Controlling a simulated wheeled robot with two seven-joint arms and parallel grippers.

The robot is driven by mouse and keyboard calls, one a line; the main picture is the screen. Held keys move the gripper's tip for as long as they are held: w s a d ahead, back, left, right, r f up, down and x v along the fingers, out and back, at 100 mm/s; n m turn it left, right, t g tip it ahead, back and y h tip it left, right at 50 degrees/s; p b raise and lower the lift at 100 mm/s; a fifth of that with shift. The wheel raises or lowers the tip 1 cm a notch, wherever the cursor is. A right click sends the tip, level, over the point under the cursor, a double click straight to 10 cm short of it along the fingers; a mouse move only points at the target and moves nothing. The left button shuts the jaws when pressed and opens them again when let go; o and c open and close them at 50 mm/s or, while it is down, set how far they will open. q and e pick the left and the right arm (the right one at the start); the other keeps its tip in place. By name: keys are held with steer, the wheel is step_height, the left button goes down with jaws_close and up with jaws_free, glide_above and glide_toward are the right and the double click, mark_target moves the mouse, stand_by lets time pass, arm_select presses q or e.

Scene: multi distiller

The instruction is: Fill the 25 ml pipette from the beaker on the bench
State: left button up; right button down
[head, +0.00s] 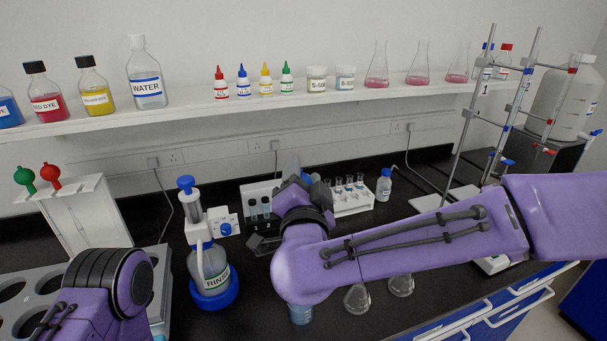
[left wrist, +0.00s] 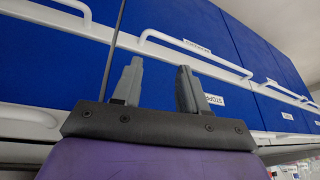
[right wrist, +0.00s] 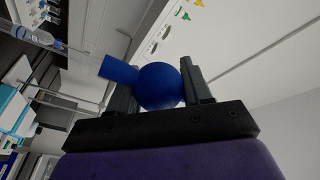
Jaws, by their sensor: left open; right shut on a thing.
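My right gripper (right wrist: 150,88) is shut on a blue pipette bulb (right wrist: 160,86), whose short blue neck points left in the right wrist view. A thin pale line lies beyond the neck; I cannot tell whether it is a pipette. In the head view the right gripper (head: 292,195) is over the middle of the bench, and the bulb is mostly hidden. A small beaker (head: 300,314) with bluish contents shows below my right forearm, which hides part of it. My left gripper (left wrist: 155,88) is open and empty, facing blue drawer fronts.
A white stand (head: 85,215) with green and red bulbs is at left. A RINSE bottle (head: 210,270), a vial rack (head: 352,200) and conical flasks (head: 357,298) surround the right arm. Retort stands (head: 470,120) rise at right. A bottle shelf (head: 300,104) runs along the wall.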

step_height(320, 180, down, 7)
steer(key=b, duration=0.5)
steer(key=c, duration=1)
jaws_free()
steer(key=shift+f, duration=0.1)
steer(key=c, duration=0.9)
steer(key=shift+o, duration=0.9)
steer(key=shift+o, duration=0.7)
steer(key=shift+o, duration=0.8)
